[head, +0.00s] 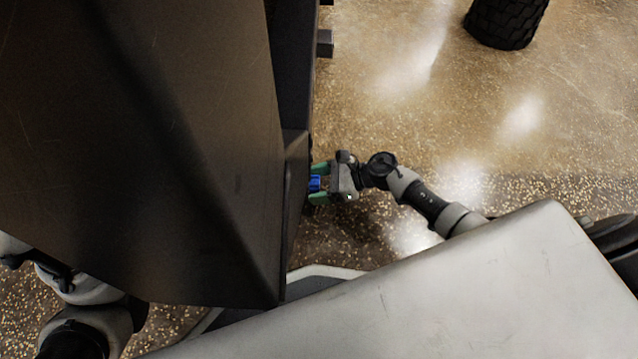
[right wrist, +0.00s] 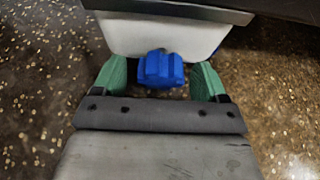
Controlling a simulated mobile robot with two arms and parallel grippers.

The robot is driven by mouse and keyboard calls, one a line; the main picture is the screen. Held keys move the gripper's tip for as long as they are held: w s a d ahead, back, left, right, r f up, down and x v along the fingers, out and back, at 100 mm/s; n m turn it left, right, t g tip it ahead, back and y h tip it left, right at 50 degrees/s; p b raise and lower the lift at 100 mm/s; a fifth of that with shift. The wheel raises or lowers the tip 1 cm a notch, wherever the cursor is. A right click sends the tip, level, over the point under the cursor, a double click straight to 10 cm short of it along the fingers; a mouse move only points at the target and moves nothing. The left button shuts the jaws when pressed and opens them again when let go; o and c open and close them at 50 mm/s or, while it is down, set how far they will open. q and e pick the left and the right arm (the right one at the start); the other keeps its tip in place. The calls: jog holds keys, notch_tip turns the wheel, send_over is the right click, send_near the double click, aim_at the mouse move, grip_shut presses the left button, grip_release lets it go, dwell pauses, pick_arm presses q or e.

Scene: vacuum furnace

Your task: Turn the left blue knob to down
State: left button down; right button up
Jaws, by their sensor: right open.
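A blue knob (right wrist: 161,69) sits on a pale panel of the furnace in the right wrist view. It also shows small in the head view (head: 314,184), at the right side of the dark furnace body. My right gripper (head: 318,184) is open, with one green finger on each side of the knob. In the right wrist view my right gripper (right wrist: 160,80) shows gaps between the knob and both fingers. The knob's pointer direction cannot be told. My left gripper is out of view; only part of my left arm shows at lower left.
The dark furnace body (head: 140,150) fills the left half of the head view, and its edge stands close beside my right gripper. A black wheel (head: 505,22) stands at the top right. The speckled floor (head: 430,90) right of the furnace is clear.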

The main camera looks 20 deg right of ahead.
jog(key=shift+c, duration=0.2)
jog(key=c, duration=0.9)
jog(key=shift+m+g, duration=0.8)
jog(key=shift+m, duration=0.3)
jog(key=shift+m+g+y+b, duration=0.45)
jog(key=shift+m+g+y, duration=0.3)
jog(key=shift+m, duration=0.45)
jog(key=o, duration=0.9)
